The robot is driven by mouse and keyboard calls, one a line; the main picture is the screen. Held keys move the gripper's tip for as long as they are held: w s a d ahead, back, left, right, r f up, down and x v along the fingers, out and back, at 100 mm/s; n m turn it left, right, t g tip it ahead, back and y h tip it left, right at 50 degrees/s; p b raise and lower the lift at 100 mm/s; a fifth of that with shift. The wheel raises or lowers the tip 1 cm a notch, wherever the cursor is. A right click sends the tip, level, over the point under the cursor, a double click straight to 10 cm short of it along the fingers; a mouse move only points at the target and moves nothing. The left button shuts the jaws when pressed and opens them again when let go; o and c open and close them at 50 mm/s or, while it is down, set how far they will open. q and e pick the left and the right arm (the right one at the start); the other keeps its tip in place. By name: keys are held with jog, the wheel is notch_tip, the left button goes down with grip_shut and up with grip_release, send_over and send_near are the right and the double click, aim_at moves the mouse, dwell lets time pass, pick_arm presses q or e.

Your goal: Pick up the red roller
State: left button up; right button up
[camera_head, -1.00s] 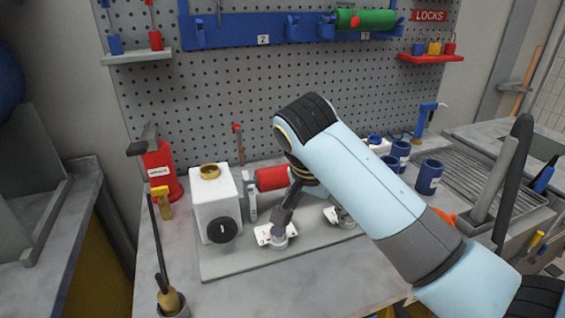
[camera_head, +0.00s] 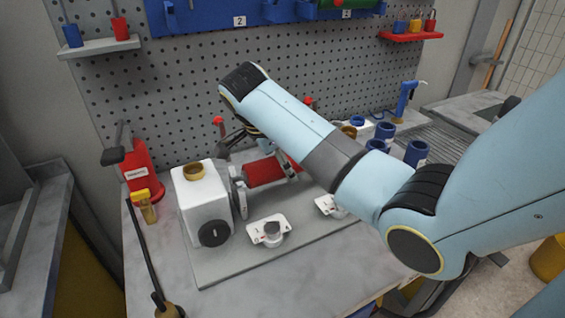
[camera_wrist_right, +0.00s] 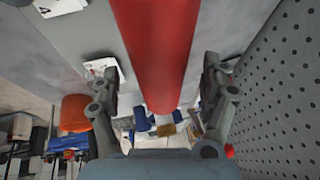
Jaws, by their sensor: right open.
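The red roller (camera_head: 264,172) lies level in the coating machine, between a grey bracket by the white housing and another bracket at its right end. In the right wrist view the roller (camera_wrist_right: 158,45) runs down the middle of the picture. My right gripper (camera_wrist_right: 160,78) is open, with one finger on each side of the roller and gaps between the fingers and it. In the head view my right arm reaches over the machine, and its gripper is mostly hidden behind the forearm near the roller. My left gripper is not in view.
The white housing (camera_head: 203,205) with a black knob stands left of the roller. A white part with a grey knob (camera_head: 270,232) sits on the grey base plate in front. Blue cups (camera_head: 416,152) stand at right. The pegboard (camera_head: 200,110) rises close behind.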

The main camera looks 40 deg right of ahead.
jog(key=shift+x, duration=1.15)
jog(key=shift+c, duration=0.2)
jog(key=c, duration=1.1)
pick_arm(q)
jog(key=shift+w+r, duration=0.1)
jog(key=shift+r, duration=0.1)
pick_arm(e)
jog(key=shift+r, duration=0.1)
